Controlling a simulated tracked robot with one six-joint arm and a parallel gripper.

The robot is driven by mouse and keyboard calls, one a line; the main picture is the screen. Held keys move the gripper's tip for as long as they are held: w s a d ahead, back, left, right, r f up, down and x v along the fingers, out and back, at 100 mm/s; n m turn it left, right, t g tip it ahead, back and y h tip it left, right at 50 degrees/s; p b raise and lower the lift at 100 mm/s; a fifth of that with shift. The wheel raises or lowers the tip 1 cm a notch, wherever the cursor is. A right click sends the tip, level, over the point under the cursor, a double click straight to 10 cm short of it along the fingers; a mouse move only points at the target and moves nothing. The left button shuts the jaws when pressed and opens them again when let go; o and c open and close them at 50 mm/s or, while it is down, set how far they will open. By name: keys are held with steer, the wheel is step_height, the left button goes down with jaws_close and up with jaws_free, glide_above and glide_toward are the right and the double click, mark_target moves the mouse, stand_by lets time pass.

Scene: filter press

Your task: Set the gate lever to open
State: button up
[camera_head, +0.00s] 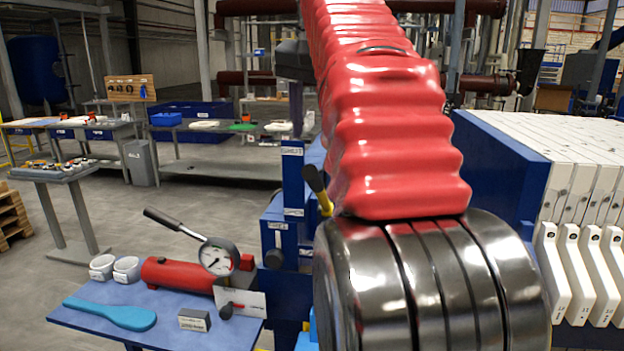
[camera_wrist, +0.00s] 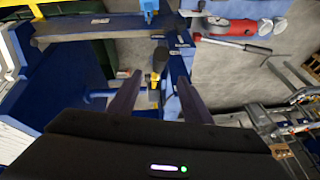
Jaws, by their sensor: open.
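The gate lever (camera_head: 315,180) has a black grip and a yellow shaft. In the head view it stands tilted up and to the left beside the blue post (camera_head: 292,185), its lower part hidden by my arm. It also shows in the wrist view (camera_wrist: 159,62), where its black grip and yellow part lie between and just beyond my fingers. My gripper (camera_wrist: 158,80) is open, with one dark finger on each side of the lever; I cannot tell whether either touches it. White labels (camera_head: 292,151) sit on the post, the upper apparently reading SHUT.
A blue bench (camera_head: 180,335) at lower left holds a red hand pump with gauge (camera_head: 180,275), white cups (camera_head: 126,269) and a blue scraper (camera_head: 110,313). White filter plates (camera_head: 565,150) stand at right. Open floor lies at left.

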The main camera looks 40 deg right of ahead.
mark_target(314, 188)
steer(key=x, duration=1.3)
steer(key=shift+w+f, duration=0.15)
steer(key=shift+f, duration=0.2)
steer(key=shift+c, duration=0.3)
jaws_close()
steer(key=shift+d, duration=0.2)
steer(key=shift+a, duration=0.1)
